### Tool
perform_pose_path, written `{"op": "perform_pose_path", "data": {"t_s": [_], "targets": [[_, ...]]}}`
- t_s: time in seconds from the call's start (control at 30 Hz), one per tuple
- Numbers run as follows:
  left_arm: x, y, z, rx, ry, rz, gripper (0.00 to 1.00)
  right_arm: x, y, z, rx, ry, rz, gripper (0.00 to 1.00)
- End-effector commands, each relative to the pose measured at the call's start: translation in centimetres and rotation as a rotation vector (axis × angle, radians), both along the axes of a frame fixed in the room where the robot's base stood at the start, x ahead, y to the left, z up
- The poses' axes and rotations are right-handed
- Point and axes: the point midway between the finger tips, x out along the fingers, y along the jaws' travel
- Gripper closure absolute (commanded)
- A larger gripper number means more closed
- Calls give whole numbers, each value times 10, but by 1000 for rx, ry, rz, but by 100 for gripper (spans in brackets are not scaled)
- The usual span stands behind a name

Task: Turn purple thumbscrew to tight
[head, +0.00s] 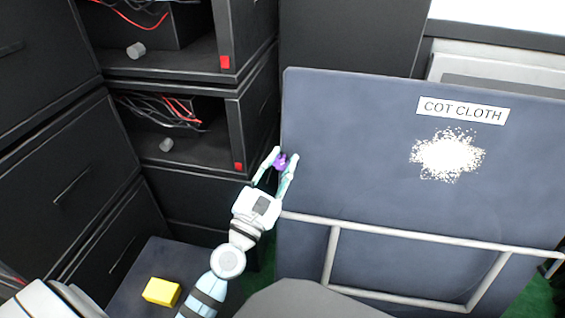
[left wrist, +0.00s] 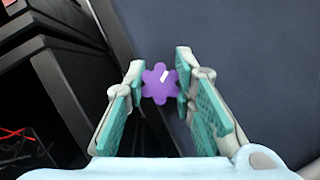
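The purple thumbscrew (head: 280,162) shows in the head view at the left edge of the dark blue panel. In the left wrist view the thumbscrew (left wrist: 159,84) is a lobed knob with a small white mark on its upper right. My left gripper (head: 284,156) has one finger on each side of it. In the left wrist view the green pads of the left gripper (left wrist: 160,82) appear to touch the knob on both sides. What the screw is fixed to is hidden behind it. My right gripper is not in view.
The panel (head: 350,130) has a "COT CLOTH" label, a white speckled patch and a pale rail (head: 400,233) across its lower part. Black cabinets (head: 190,180) with open bays and cables stand at left. A yellow block (head: 161,291) lies on a dark surface at lower left.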

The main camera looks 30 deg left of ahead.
Motion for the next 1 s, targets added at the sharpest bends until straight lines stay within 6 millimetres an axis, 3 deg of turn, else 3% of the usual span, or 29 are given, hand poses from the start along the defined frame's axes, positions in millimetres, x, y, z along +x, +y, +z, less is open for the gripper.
{"op": "perform_pose_path", "data": {"t_s": [0.3,0.57,0.9,1.0], "targets": [[1,-2,1,23,6,-10,100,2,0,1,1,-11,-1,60],[1,-2,2,135,38,-34,100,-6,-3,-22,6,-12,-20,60],[1,-1,5,414,108,-95,100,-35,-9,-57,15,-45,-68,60],[1,-1,5,504,133,-114,100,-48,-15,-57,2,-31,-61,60]]}}
